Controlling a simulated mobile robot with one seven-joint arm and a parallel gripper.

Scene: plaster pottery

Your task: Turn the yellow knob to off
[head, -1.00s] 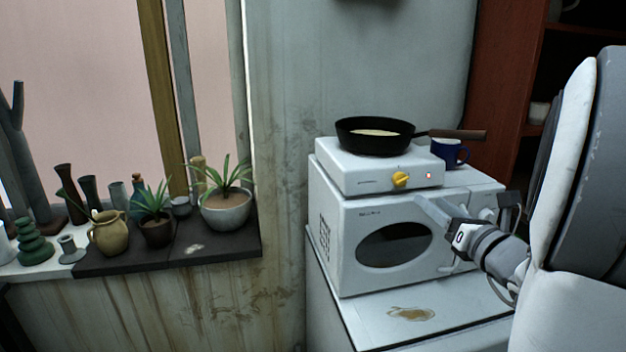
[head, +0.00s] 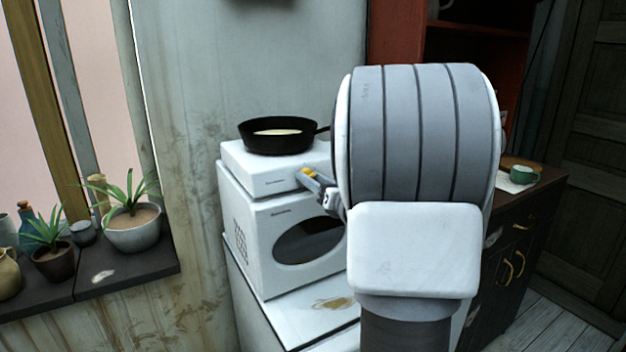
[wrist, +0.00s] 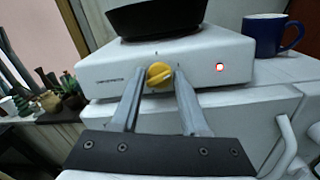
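The yellow knob (wrist: 159,74) is on the front of a white hot plate (wrist: 105,77); in the wrist view its pointer ridge is tilted. A red light (wrist: 220,68) glows to its right. My gripper (wrist: 155,75) is open, with one finger on each side of the knob; whether either finger touches it I cannot tell. In the head view the knob (head: 308,172) shows just past the fingertips, and my arm hides the hot plate's right part. A black pan (head: 278,135) with something pale in it sits on the hot plate.
The hot plate stands on a white microwave (head: 262,240). A blue mug (wrist: 268,36) stands right of the hot plate. Potted plants (head: 133,230) line the sill at left. A dark cabinet (head: 520,250) stands at right, with a green cup (head: 523,175) on top.

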